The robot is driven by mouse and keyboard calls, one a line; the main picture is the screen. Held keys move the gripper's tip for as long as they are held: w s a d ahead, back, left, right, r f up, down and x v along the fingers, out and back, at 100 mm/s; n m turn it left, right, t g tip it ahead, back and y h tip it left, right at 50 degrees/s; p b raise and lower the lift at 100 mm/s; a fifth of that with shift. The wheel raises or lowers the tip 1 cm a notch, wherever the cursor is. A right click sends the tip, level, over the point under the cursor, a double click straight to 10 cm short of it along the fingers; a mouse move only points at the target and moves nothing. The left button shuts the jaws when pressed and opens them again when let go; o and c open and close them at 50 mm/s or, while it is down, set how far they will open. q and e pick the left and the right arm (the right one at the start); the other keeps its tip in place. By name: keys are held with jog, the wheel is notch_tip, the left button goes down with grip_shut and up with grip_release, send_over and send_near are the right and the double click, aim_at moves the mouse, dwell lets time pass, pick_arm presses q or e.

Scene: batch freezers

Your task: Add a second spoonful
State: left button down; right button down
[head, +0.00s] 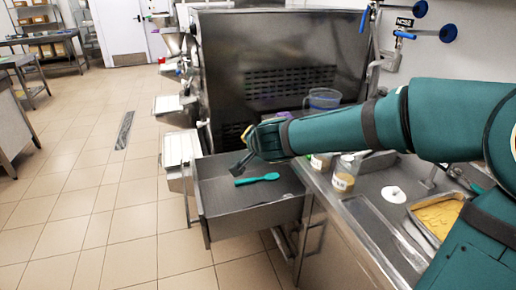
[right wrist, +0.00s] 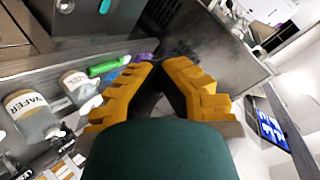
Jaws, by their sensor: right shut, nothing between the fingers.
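A teal spoon (head: 257,178) lies in the grey steel tray (head: 222,219) at the front of the large freezer machine. A small teal piece at the top of the right wrist view (right wrist: 104,5) may be part of it. My right gripper (head: 238,168) is above the tray, just left of and behind the spoon in the head view, and apart from it. In the right wrist view its yellow fingers (right wrist: 160,78) are close together with nothing held. Two labelled jars (head: 343,175) stand on the counter; one in the right wrist view reads WAFER (right wrist: 30,112). My left gripper is not in view.
The steel freezer (head: 268,60) stands behind the tray. A clear jug (head: 323,97) is behind my arm. On the counter are a white ring-shaped item (head: 393,195) and a pan of yellow food (head: 412,209). The tiled floor to the left is mostly open.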

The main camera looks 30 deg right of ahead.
jog(key=s+f+n+g+h+p, duration=0.1)
jog(key=s+f+n+g+p, duration=0.1)
jog(key=f+g, duration=0.5)
jog(key=s+d+f+n+g+h+p, duration=0.1)
jog(key=s+f+g+p, duration=0.3)
jog(key=f+g+p, duration=0.3)
jog(key=shift+s+d+f+n+g, duration=0.2)
jog(key=shift+s+f+n+g, duration=0.2)
jog(key=shift+f, duration=1.1)
dwell(0.4)
